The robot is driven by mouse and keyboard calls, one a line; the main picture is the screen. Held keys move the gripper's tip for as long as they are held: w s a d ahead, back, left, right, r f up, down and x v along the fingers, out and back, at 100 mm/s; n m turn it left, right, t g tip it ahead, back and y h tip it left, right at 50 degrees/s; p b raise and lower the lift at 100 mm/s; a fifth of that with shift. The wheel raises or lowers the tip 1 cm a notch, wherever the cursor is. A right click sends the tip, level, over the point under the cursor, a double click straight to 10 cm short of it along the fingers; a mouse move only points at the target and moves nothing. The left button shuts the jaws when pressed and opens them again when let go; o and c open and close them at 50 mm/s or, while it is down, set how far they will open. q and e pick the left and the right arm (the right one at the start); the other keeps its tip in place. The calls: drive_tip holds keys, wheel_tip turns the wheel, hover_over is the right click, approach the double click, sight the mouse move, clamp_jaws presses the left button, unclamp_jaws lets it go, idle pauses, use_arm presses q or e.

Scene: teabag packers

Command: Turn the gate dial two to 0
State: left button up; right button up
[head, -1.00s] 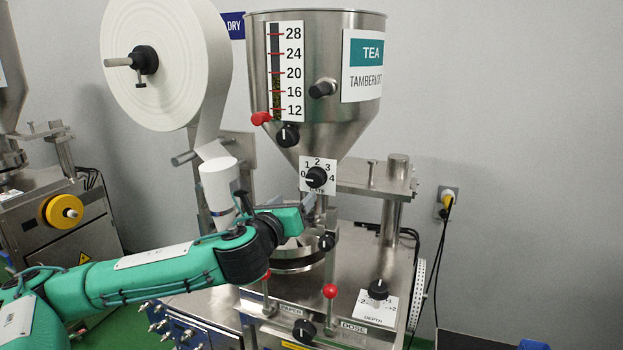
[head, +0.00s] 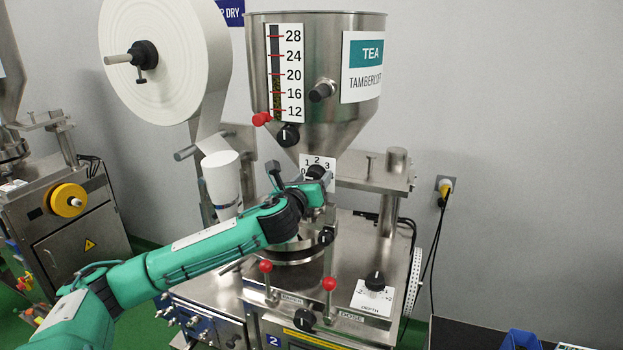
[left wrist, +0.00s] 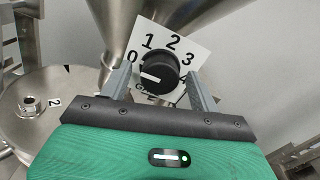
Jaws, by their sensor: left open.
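The gate dial, a black round knob (left wrist: 157,72) with a white pointer mark, sits on a white plate (left wrist: 205,45) numbered 0 to 4 in the left wrist view. Its mark points left, on the side of the 0; the exact setting is hard to tell. In the head view the knob (head: 316,172) is partly hidden by my gripper. My left gripper (head: 299,181) is open at the dial. In the left wrist view its fingers (left wrist: 160,82) stand on either side of the knob, with gaps showing. My right gripper is not in view.
Above the dial is the steel hopper (head: 262,60) with another black knob (head: 288,135) and a red ball handle (head: 262,119). A paper roll (head: 165,65) hangs to the left. Red-topped levers (head: 329,284) and a depth knob (head: 375,281) stand below.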

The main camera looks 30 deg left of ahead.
use_arm(q)
drive_tip(key=shift+c, duration=0.4)
drive_tip(key=c, duration=0.9)
drive_tip(key=shift+n, duration=0.3)
drive_tip(key=shift+f+n+b, duration=0.1)
drive_tip(key=shift+n+b, duration=2.55)
drive_tip(key=shift+n, duration=5.95)
